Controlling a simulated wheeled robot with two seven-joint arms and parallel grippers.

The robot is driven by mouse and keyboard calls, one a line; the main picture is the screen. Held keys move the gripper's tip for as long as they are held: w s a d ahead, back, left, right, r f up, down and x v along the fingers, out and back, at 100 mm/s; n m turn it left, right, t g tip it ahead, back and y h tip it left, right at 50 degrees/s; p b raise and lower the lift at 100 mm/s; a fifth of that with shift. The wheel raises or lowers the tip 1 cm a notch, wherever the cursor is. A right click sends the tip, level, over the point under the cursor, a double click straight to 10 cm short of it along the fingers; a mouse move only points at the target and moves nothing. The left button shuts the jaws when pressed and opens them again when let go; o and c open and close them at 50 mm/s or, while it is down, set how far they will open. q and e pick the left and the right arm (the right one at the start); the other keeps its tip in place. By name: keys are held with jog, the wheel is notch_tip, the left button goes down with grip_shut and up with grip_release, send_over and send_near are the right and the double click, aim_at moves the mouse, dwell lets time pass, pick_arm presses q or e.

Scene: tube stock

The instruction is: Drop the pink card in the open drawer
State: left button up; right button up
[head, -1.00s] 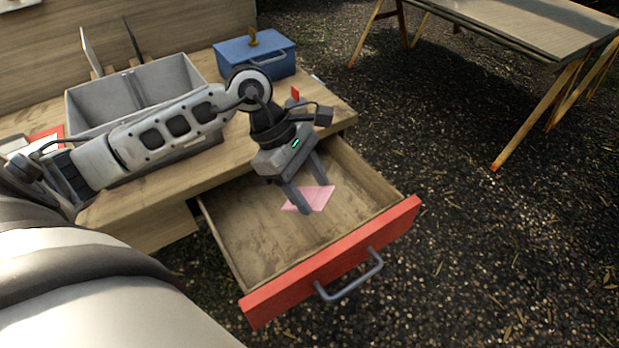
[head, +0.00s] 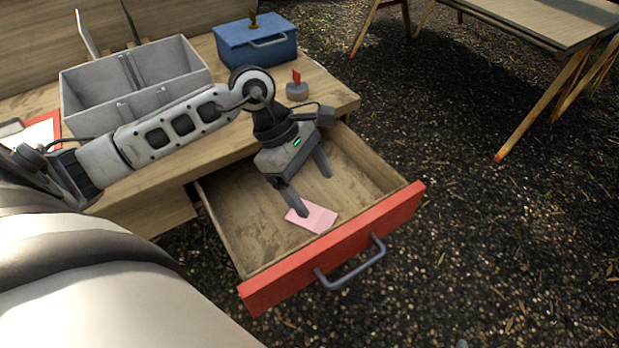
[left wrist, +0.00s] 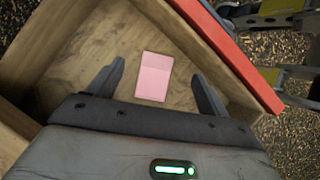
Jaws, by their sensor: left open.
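The pink card (head: 313,217) is in the open drawer (head: 237,226), toward its red front. In the left wrist view the card (left wrist: 154,76) shows between the fingers, beyond their tips, with neither finger touching it there. My left gripper (head: 312,195) is open over the drawer, its fingers spread wide and empty. In the head view one finger overlaps a corner of the card. The drawer's red front (head: 335,250) has a grey bar handle (head: 352,270).
On the wooden table stand a grey divided bin (head: 135,85), a blue box (head: 256,46) and a small grey piece with a red tab (head: 297,88). A red-edged clipboard (head: 42,133) lies at the left. A second table (head: 540,22) stands at the upper right over gravel.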

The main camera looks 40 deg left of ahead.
pick_arm(q)
jog(key=b+v, duration=0.1)
jog(key=v, duration=1.5)
